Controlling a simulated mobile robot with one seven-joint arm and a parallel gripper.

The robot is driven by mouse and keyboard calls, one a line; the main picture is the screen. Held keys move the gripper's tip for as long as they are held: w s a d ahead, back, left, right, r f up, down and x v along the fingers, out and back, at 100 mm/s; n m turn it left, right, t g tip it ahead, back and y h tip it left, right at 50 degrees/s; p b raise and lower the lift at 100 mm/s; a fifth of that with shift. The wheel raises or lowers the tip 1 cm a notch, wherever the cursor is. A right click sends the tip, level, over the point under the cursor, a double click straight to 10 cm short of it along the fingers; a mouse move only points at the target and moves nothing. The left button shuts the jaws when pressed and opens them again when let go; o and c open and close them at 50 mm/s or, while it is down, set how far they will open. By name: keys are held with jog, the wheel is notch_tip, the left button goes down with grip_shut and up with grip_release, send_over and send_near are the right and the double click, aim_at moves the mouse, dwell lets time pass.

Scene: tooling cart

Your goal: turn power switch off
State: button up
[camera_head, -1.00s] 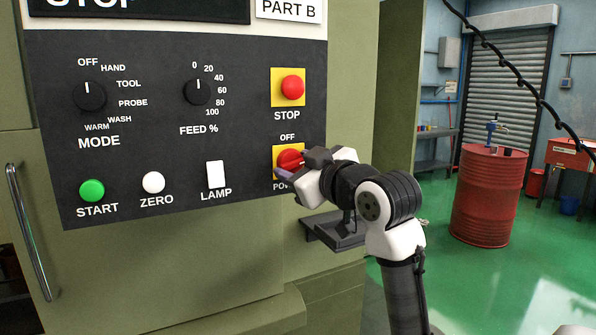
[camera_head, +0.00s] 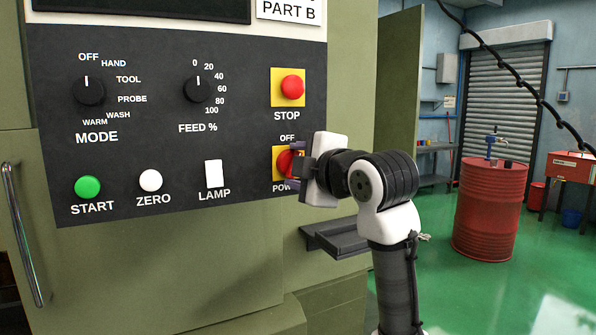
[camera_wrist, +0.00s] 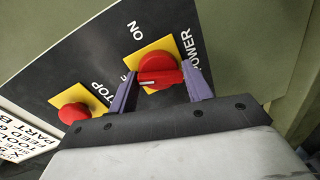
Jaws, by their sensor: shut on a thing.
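The power switch (camera_head: 284,164) is a red rotary knob on a yellow square plate, low on the right of the black panel. OFF is printed above it, and POWER below is partly covered by my gripper. In the wrist view the knob (camera_wrist: 158,68) sits between the two purple fingers of my gripper (camera_wrist: 162,88), which are shut on it. Its raised bar runs across from finger to finger, with a white mark at the end toward STOP. ON shows beside the plate; OFF is hidden in that view. My gripper (camera_head: 296,167) hides the knob's right side in the head view.
The red STOP button (camera_head: 292,86) is just above the switch. MODE (camera_head: 88,90) and FEED knobs, START (camera_head: 87,187) and ZERO buttons and the LAMP switch (camera_head: 213,173) are to the left. A dark shelf (camera_head: 338,238) juts out below my gripper. A red drum (camera_head: 488,210) stands farther right.

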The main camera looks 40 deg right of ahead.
jog(key=shift+r+n+h+b, duration=0.15)
jog(key=shift+n+h+b, duration=0.05)
jog(key=shift+n, duration=0.8)
jog(key=shift+r+n+h+b, duration=0.15)
jog(key=shift+n+h+b, duration=0.05)
jog(key=shift+n, duration=0.8)
jog(key=o, duration=0.9)
jog(key=shift+a, duration=0.1)
jog(key=shift+f, duration=0.1)
jog(key=shift+s, duration=0.1)
jog(key=b+v, duration=0.3)
jog(key=v, duration=1)
jog(key=shift+s, duration=0.35)
